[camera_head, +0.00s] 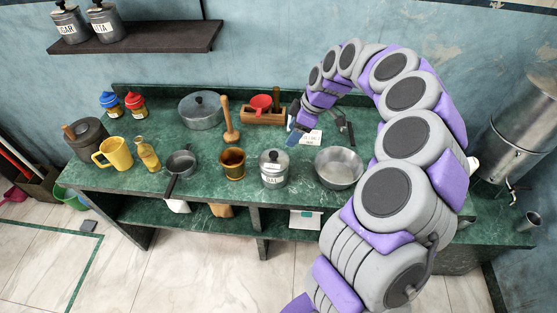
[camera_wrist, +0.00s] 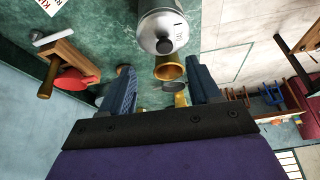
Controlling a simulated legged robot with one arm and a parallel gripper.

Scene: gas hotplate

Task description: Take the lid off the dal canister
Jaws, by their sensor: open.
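The dal canister (camera_head: 273,177) is a grey metal can with a white label, upright on the green counter with its lid (camera_head: 273,157) on. The canister lies beyond the fingertips.
A steel bowl (camera_head: 340,168) stands right of the canister, a brass pot (camera_head: 232,164) left. A wooden box (camera_head: 263,116) with a red cup is behind, beside a pestle (camera_head: 230,122). A pan (camera_head: 180,164) and a lidded pot (camera_head: 201,112) stand farther left.

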